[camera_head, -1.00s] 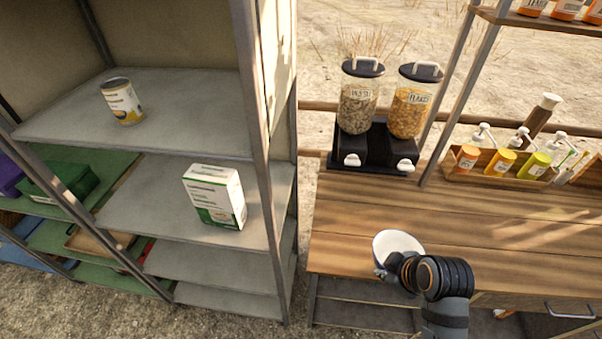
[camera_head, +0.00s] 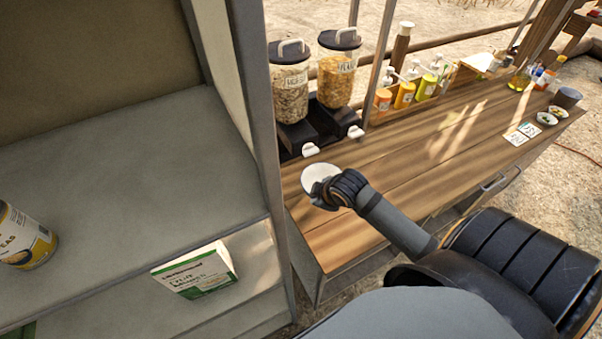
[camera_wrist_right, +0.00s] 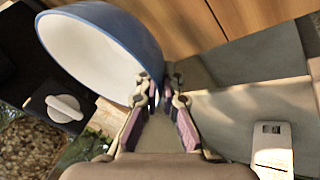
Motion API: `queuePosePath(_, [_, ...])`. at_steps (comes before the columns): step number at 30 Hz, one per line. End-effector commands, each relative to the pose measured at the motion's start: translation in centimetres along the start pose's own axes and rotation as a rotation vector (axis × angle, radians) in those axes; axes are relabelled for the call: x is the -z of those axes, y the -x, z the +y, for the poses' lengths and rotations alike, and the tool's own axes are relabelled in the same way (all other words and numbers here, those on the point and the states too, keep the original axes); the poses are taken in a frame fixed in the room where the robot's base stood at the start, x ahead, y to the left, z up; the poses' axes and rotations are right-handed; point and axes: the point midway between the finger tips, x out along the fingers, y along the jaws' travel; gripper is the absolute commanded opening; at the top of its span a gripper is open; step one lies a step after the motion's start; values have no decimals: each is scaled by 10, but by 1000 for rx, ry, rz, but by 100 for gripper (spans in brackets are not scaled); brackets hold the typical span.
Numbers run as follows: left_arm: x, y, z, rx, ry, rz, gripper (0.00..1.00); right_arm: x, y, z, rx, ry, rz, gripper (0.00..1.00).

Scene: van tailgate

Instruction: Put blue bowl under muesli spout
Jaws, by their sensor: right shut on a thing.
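The blue bowl (camera_wrist_right: 95,50) has a white inside and a blue outer wall. In the right wrist view, my right gripper (camera_wrist_right: 160,92) is shut on its rim. In the head view the bowl (camera_head: 316,176) shows its white inside, held by my right gripper (camera_head: 333,190) over the front left of the wooden counter. The muesli dispenser (camera_head: 289,95) is the left of two jars on a black stand. Its white spout knob (camera_head: 310,149) is just behind the bowl, with a gap between. The knob also shows in the wrist view (camera_wrist_right: 65,108), left of the bowl. My left gripper is out of view.
The flakes dispenser (camera_head: 337,80) stands right of the muesli. A grey shelf unit (camera_head: 130,160) stands close on the left, with a can (camera_head: 22,236) and a green-white box (camera_head: 196,271). Bottles (camera_head: 404,95) line the counter's back. The counter (camera_head: 420,155) is clear mid-right.

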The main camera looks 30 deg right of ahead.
Motion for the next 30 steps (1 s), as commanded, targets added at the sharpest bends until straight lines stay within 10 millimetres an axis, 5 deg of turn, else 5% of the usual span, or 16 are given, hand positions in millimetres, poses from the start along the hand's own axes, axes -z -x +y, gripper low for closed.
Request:
queuePosePath(5, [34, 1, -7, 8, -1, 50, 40, -2, -3, 7, -9, -11, 0, 0])
queuePosePath(9, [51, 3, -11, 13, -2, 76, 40, 8, -23, 17, -7, -19, 3, 0])
queuePosePath(18, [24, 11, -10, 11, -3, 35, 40, 36, -91, 49, -7, -10, 0, 0])
queuePosePath(30, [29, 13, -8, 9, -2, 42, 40, 48, -121, 62, -7, -10, 0, 0])
